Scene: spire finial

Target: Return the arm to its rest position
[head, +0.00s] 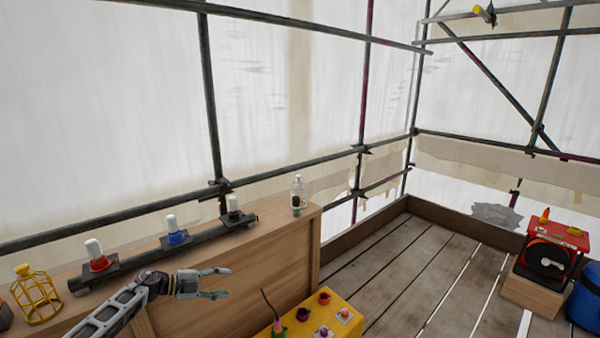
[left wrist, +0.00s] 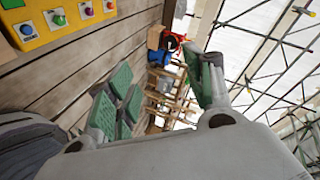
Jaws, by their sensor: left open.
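My left gripper (head: 214,283) is open and empty in the head view, in front of the wooden cabinet and pointing right. It is apart from everything around it. Its green-padded fingers also show spread apart in the left wrist view (left wrist: 165,95), with nothing between them. My left arm (head: 112,312) comes in from the lower left. My right gripper is not in view.
Red (head: 97,256), blue (head: 174,232) and dark red (head: 233,210) white-topped pieces stand on a bar along the cabinet (head: 270,255). A clear bottle (head: 299,192), yellow cage (head: 36,297), yellow box (head: 345,315) and red reel (head: 550,252) are nearby. The plank floor is mostly clear.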

